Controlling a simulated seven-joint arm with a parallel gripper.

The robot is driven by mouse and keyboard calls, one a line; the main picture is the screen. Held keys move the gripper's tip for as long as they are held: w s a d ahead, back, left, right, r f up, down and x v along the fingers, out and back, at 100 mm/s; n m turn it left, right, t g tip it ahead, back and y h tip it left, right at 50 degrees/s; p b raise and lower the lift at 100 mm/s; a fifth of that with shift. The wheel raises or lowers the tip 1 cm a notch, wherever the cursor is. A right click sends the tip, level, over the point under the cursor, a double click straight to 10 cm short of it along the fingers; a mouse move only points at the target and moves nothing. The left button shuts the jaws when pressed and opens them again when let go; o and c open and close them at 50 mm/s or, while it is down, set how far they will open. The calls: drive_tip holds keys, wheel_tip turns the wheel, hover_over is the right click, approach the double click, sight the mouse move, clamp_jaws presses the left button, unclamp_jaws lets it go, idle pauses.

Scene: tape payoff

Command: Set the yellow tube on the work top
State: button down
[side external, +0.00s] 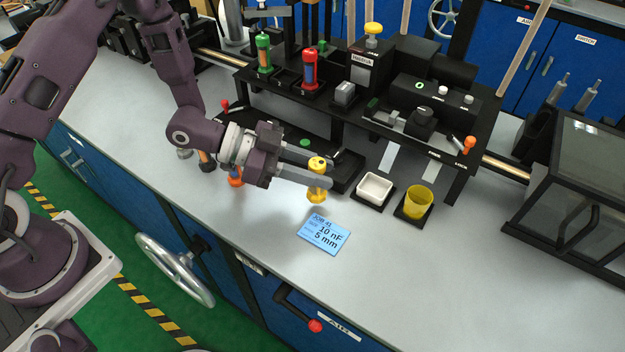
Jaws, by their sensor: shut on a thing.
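The yellow tube (317,195) is a small upright spool shape with wide yellow ends, over the grey work top (420,285). My gripper (320,173) reaches in from the left and is shut on the upper part of the tube, one finger on either side. The tube's lower end is close to the work top; I cannot tell whether it touches.
A blue job card (324,233) lies just in front of the tube. A white dish (375,187) and a yellow cup (418,202) stand to the right. A black rack (350,110) with green and red tubes stands behind. The front right work top is clear.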

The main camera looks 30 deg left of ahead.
drive_tip(key=shift+f, duration=1.35)
drive_tip(key=shift+f, duration=0.15)
drive_tip(key=c, duration=1.1)
unclamp_jaws()
drive_tip(key=shift+a+r, duration=0.1)
drive_tip(key=shift+r, duration=0.1)
drive_tip(key=v, duration=1.2)
